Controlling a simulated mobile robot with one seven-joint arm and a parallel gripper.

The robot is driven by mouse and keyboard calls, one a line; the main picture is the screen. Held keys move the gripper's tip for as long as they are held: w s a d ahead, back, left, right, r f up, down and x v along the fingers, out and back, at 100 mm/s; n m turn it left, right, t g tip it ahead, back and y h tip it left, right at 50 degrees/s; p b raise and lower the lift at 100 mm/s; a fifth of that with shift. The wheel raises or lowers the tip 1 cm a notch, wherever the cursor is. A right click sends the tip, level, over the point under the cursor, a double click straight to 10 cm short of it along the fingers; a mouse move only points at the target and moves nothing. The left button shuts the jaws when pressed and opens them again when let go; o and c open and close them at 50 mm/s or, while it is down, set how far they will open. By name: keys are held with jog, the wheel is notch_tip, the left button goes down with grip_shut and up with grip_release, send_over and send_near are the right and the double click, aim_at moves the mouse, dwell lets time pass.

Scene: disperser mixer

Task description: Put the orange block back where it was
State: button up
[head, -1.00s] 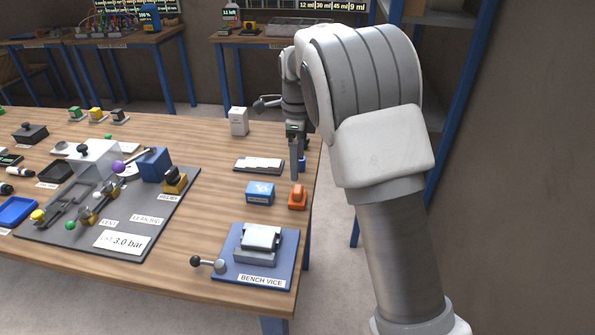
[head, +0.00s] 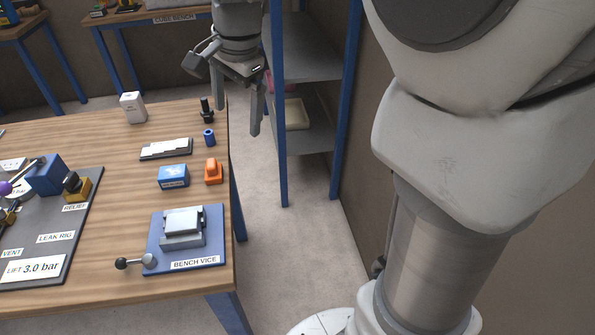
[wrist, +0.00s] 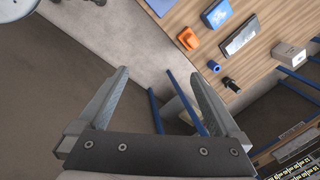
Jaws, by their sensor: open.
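The orange block (head: 213,171) stands on the wooden table near its right edge, just right of a blue labelled box (head: 173,175) and behind the bench vice (head: 184,226). In the wrist view the orange block (wrist: 188,39) lies beyond my fingertips, toward the top. My gripper (head: 238,118) is open and empty, with its fingers pointing down. It appears behind the orange block and near or past the table's right edge.
A blue cylinder (head: 209,137) and a small black piece (head: 206,110) stand near the right edge. A labelled tray (head: 166,148) and white box (head: 133,107) stand further left. Blue-framed shelving (head: 303,140) stands right of the table, with open floor between.

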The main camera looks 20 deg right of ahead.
jog(key=s+d+n+t, duration=0.1)
jog(key=s+d+n, duration=0.1)
jog(key=s+n, duration=0.4)
jog(key=s+d+f+n+t+h, duration=0.1)
jog(key=s+n, duration=0.5)
jog(key=s, duration=0.7)
jog(key=shift+s+d+f+t, duration=0.15)
jog(key=shift+s+d+t, duration=0.2)
jog(key=shift+d+t, duration=0.4)
